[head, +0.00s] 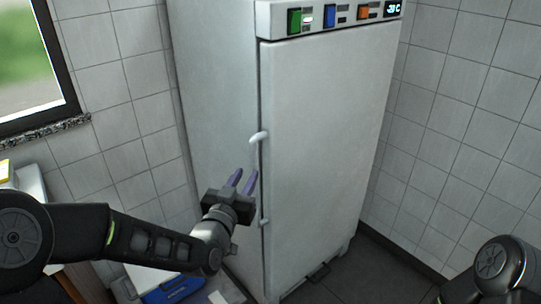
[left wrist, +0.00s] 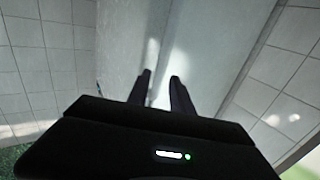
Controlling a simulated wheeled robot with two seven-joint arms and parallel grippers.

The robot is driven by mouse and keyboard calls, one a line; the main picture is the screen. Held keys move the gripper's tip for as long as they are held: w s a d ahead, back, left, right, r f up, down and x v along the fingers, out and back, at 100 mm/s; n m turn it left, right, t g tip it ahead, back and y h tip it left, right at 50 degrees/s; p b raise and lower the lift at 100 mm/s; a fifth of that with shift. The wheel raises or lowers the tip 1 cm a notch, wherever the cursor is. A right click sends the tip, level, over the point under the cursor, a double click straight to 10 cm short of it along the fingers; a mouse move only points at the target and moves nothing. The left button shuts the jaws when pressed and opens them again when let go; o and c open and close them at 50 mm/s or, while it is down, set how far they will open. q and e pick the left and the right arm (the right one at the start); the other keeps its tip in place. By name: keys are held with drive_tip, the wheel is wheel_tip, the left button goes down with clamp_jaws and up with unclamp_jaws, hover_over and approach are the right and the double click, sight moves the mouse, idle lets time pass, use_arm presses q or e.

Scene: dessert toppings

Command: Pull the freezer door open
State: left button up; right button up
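The freezer is tall and pale grey, with a shut door (head: 322,150) facing me in the head view. A white vertical handle (head: 256,150) stands out at the door's left edge; its lower part is hard to make out behind my gripper. My left gripper (head: 243,181) has its two purple-blue fingers apart, pointing up at the handle's lower part. In the left wrist view the fingers (left wrist: 160,85) are spread, with a pale surface between and beyond them. Contact with the handle cannot be told. My right gripper is out of view; only part of my right arm shows at the lower right.
A control panel (head: 335,15) with green, blue and orange buttons and a display tops the freezer. Tiled walls stand on both sides. A window (head: 30,60) is at upper left. A blue item (head: 172,289) lies at the bottom. Dark floor (head: 370,275) lies open before the door.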

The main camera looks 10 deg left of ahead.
sight(253, 163)
use_arm(q)
drive_tip(key=shift+w+d+p, duration=0.15)
drive_tip(key=shift+w+p, duration=0.1)
drive_tip(key=shift+w, duration=1.65)
drive_tip(key=shift+w+d+p, duration=0.15)
drive_tip(key=shift+w+p, duration=0.05)
drive_tip(key=shift+w, duration=1.65)
drive_tip(key=shift+c, duration=0.2)
clamp_jaws()
